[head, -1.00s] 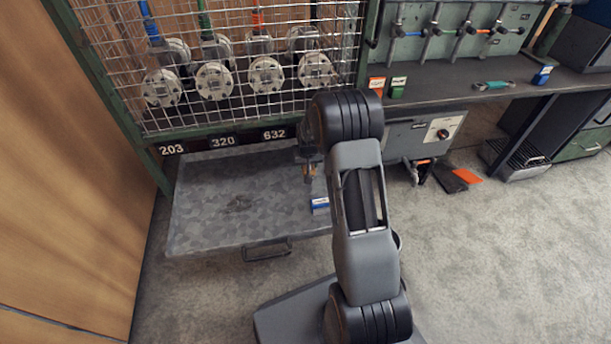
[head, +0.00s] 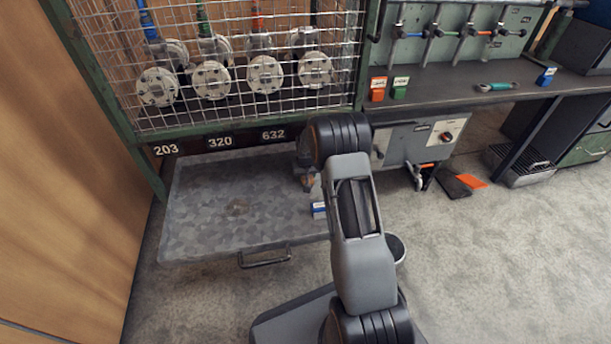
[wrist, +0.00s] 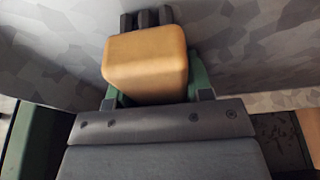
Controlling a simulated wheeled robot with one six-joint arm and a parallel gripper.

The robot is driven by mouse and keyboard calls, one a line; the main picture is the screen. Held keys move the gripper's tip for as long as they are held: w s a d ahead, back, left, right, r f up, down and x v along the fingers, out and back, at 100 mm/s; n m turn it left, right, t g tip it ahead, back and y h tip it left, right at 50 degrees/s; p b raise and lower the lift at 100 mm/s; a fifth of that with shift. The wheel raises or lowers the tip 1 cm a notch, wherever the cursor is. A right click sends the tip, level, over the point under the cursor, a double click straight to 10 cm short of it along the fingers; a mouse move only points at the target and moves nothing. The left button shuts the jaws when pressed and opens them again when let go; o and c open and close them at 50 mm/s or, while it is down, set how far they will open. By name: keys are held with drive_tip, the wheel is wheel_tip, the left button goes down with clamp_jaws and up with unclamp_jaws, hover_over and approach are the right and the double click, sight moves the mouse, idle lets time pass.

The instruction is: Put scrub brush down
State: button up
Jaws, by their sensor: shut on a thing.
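The scrub brush (wrist: 146,62) has a tan block body with dark bristle tufts at its far end in the wrist view. My gripper (wrist: 152,88) is shut on it, with green finger parts at both sides of the block. In the head view my gripper (head: 306,180) is over the right part of the mottled grey drawer tray (head: 205,215), mostly hidden by my arm. Only a small brownish bit of the brush shows there. I cannot tell whether the brush touches the tray.
A small blue-and-white box (head: 319,210) lies on the tray's right edge, close to my gripper. The tray's left and middle are bare. A wire cage (head: 240,65) with flanged pipes stands behind. A workbench (head: 450,92) is at the right.

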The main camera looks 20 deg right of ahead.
drive_tip(key=shift+f, duration=0.2)
drive_tip(key=o, duration=0.9)
drive_tip(key=shift+s, duration=0.1)
